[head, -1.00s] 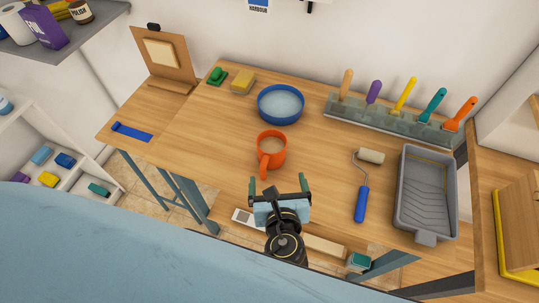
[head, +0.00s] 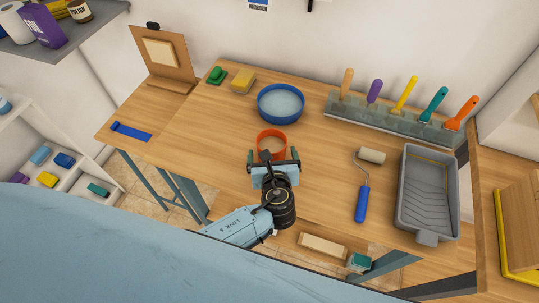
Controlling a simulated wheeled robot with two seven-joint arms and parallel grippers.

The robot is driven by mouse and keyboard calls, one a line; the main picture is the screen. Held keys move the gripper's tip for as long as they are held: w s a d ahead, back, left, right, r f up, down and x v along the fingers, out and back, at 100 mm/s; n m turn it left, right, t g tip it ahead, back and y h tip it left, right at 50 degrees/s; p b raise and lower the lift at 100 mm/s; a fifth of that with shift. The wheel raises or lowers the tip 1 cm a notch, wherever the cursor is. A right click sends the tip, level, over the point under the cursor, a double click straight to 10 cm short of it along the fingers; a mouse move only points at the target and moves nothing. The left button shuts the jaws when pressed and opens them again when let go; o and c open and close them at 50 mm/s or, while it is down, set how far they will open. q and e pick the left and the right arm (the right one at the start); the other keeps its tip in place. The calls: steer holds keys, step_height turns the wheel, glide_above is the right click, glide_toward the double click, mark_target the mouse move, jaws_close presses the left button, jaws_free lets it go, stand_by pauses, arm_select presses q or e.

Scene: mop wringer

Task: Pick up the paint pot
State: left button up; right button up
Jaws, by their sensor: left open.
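The paint pot (head: 271,135) is an orange, cup-shaped pot with pale contents. It stands upright on the wooden table in the head view, in front of a blue bowl. Its handle, on the near side, is hidden behind my left gripper. My left gripper (head: 273,156) is open, at the near side of the pot, with a finger to each side of the handle's place. I cannot tell whether the fingers touch the pot. My right gripper is not in view.
The blue bowl (head: 281,103) stands just behind the pot. A paint roller (head: 361,190) and a grey tray (head: 427,193) lie to the right. A rack (head: 394,122) with several coloured tools stands at the back.

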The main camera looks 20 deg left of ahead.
arm_select(q)
steer(key=c, duration=1.4)
steer(key=shift+o, duration=0.2)
steer(key=shift+r, duration=0.2)
step_height(320, 180, up, 10)
steer(key=p, duration=0.2)
steer(key=shift+f, duration=0.2)
steer(key=shift+r, duration=0.1)
